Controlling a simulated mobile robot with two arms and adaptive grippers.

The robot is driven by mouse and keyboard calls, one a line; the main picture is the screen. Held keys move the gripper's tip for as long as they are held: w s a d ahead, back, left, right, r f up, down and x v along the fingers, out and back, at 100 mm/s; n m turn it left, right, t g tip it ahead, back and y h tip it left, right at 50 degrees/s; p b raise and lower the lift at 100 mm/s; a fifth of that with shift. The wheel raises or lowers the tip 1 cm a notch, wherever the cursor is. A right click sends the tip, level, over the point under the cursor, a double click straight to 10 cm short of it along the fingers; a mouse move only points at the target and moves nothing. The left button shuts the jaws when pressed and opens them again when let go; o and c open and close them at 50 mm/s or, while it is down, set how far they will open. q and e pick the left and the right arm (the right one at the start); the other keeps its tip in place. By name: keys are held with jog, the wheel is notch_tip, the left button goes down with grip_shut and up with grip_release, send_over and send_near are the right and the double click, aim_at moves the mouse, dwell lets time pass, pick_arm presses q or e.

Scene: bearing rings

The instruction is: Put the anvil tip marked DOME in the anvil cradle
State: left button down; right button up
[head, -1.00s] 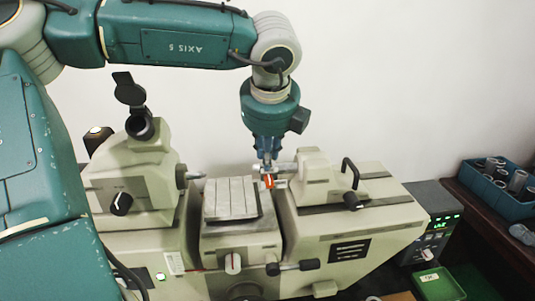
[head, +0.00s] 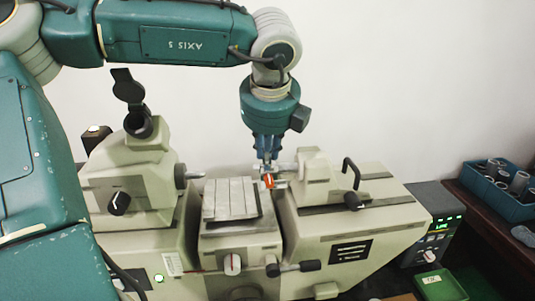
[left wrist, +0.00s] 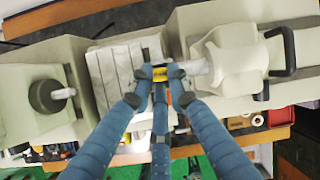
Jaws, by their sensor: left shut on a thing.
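My left gripper (head: 268,164) reaches straight down in front of the pale block on the right side of the measuring machine (head: 250,246). In the left wrist view its blue fingers (left wrist: 159,88) are shut on a small part with a yellow band (left wrist: 162,73). I take this part for the anvil tip; no DOME marking is readable. The part is in line with a grey metal shaft (left wrist: 193,67) coming from the block, where I take the anvil cradle to be. The fingers hide whether the part is seated. My right gripper is not in view.
A grooved metal table (head: 231,198) sits just left of the gripper, and a spindle (head: 190,174) points in from the left. A blue bin of metal rings (head: 515,203), a box with a green display (head: 436,240) and a green box (head: 440,285) are at the right.

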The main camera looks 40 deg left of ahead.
pick_arm(q)
jog(key=c, duration=1.6)
grip_release()
jog(key=shift+o, duration=0.2)
notch_tip(320, 180, up, 8)
jog(key=p, duration=0.3)
jog(key=shift+r+p, duration=0.25)
jog(key=shift+p, duration=0.1)
jog(key=shift+f, duration=0.1)
